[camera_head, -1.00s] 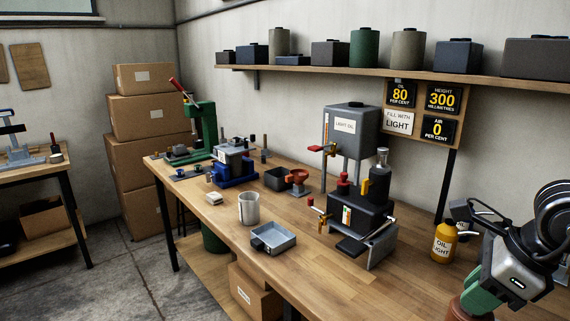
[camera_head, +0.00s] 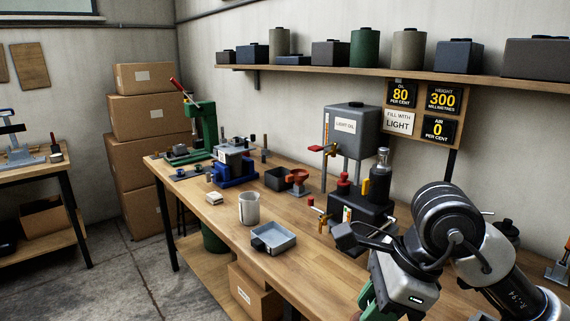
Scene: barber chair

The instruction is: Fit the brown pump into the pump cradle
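My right gripper (camera_head: 368,300) reaches in from the right to the bottom edge, with green fingers pointing down. Its tips are mostly cut off by the frame. The brown pump is at these fingers, and only a sliver of it shows at the bottom edge. I cannot clearly make out the pump cradle. A blue stand (camera_head: 236,176) with a grey block stands at the back left of the bench. A dark unit (camera_head: 366,207) with a red knob and a black cylinder on top is partly hidden behind my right arm. My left gripper is out of view.
On the wooden bench (camera_head: 305,268) are a grey tray (camera_head: 273,239), a metal cup (camera_head: 249,208), a dark open box (camera_head: 278,178), a red funnel stand (camera_head: 298,183) and a green press (camera_head: 200,130). A light-oil tank (camera_head: 350,130) stands behind. The front middle is clear.

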